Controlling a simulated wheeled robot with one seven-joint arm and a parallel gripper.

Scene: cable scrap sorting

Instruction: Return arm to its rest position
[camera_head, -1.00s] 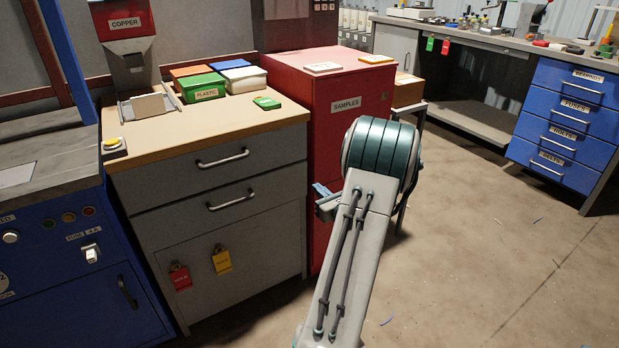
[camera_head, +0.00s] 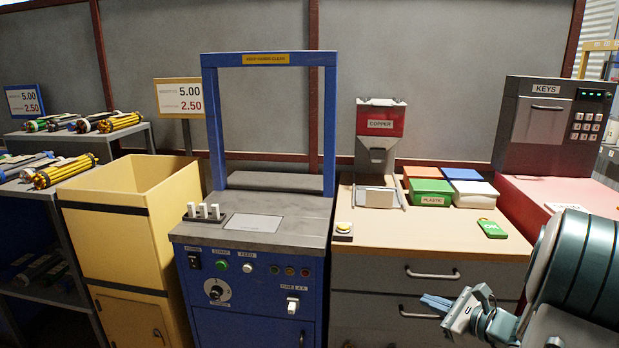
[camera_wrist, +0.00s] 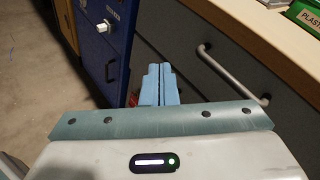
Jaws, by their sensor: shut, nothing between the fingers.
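My gripper (camera_head: 437,304) is at the lower right in the head view, with its light-blue fingers pointing left. It is in front of the grey drawer cabinet (camera_head: 374,312), below the worktop. In the wrist view the two blue fingers of the gripper (camera_wrist: 160,72) lie side by side and are closed, with nothing between them. My arm is folded at the lower right corner of the head view; part of it is out of frame.
A drawer handle (camera_wrist: 232,72) is close to the right of the fingers in the wrist view. The blue machine (camera_head: 253,322) stands left of the cabinet, and a yellow bin (camera_head: 117,250) further left. A red cabinet (camera_head: 545,197) with a keypad box (camera_head: 541,120) stands at the right.

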